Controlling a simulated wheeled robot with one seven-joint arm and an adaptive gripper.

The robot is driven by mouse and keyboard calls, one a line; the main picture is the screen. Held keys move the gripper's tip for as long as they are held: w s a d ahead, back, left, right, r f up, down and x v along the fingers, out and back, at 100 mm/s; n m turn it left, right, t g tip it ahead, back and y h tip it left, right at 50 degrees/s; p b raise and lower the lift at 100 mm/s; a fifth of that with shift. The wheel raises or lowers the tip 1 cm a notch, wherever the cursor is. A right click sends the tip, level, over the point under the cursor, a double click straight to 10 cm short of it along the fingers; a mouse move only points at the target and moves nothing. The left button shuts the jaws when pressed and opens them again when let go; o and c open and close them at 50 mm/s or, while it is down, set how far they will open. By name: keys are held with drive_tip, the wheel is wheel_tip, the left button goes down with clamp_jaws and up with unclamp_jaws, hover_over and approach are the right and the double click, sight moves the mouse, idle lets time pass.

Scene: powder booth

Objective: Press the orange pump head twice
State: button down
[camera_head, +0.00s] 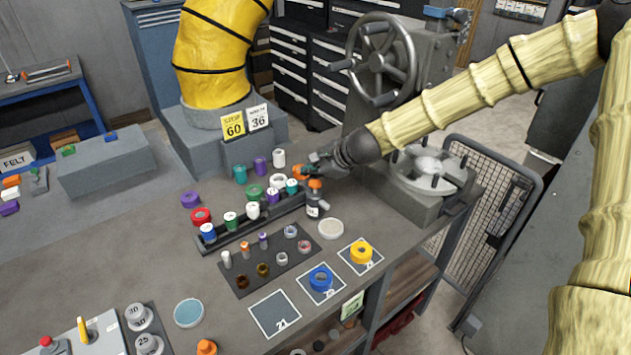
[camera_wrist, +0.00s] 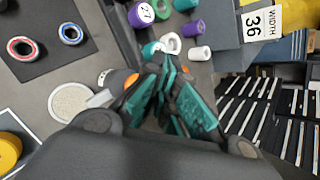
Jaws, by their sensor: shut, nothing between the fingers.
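A dark pump bottle with an orange pump head (camera_head: 314,184) stands on the bench near its right part. Its dark body (camera_head: 313,208) has a pale label. I cannot tell whether the fingers touch the head.
A black rack (camera_head: 262,228) of coloured rolls stands left of the bottle. A round pale disc (camera_head: 331,229) lies in front of it. A blue roll (camera_head: 321,279) and a yellow roll (camera_head: 361,252) sit on marked squares. A machine with a handwheel (camera_head: 385,62) stands behind.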

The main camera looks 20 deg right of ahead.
sight(312, 183)
drive_tip(key=shift+r+p, duration=2.05)
drive_tip(key=shift+r, duration=0.5)
idle(0.4)
drive_tip(key=r+m, duration=0.1)
drive_tip(key=m, duration=0.5)
drive_tip(key=d+r+m, duration=0.1)
drive_tip(key=m, duration=0.6)
drive_tip(key=w+d+r+m+p, duration=0.1)
drive_tip(key=m, duration=0.5)
drive_tip(key=shift+r+h, duration=0.35)
drive_tip(key=shift+h, duration=0.05)
drive_tip(key=shift+f, duration=0.1)
wheel_tip(312, 183, down, 9)
drive_tip(key=b, duration=0.7)
